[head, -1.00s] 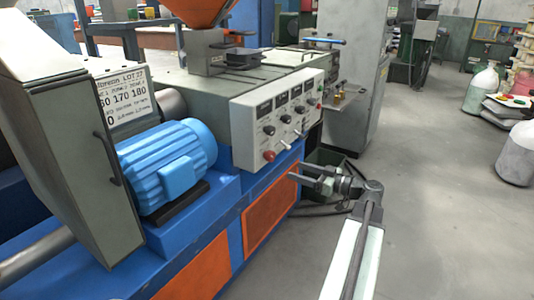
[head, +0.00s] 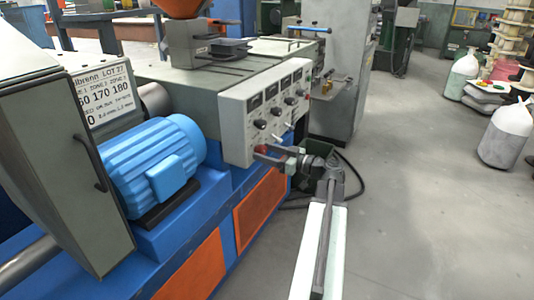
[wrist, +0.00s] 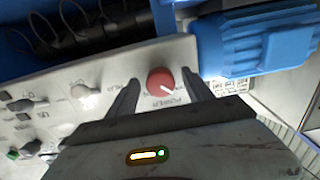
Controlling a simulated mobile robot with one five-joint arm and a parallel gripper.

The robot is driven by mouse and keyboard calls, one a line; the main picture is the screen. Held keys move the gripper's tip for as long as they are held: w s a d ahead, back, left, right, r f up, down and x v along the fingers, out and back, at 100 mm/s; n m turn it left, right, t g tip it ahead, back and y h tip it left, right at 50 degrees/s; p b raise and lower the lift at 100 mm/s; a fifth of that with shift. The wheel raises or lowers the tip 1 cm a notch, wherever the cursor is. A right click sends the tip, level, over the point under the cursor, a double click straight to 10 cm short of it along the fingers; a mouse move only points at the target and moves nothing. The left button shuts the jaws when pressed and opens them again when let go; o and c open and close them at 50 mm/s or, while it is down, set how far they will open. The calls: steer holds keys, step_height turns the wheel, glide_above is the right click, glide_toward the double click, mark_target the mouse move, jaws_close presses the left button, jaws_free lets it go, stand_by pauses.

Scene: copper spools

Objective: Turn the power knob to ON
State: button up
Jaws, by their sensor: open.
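The red power knob (wrist: 160,79) is on the light grey control panel (wrist: 100,72) in the wrist view. A white pointer mark on it points to the lower right, and upside-down lettering beside it reads as POWER. My gripper (wrist: 161,77) is open, with one dark finger on each side of the knob and a gap to each. I cannot tell how deep the fingers reach around it. In the head view my gripper (head: 262,153) is at the lower part of the panel (head: 233,130) and largely hides the knob.
Several black knobs and meters sit on the panel. A blue motor (head: 152,165) stands left of the panel and also shows in the wrist view (wrist: 255,45). A green switch (wrist: 30,149) is at the lower left of the wrist view.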

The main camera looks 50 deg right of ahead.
steer(key=c, duration=1.1)
steer(key=shift+d, duration=0.1)
jaws_close()
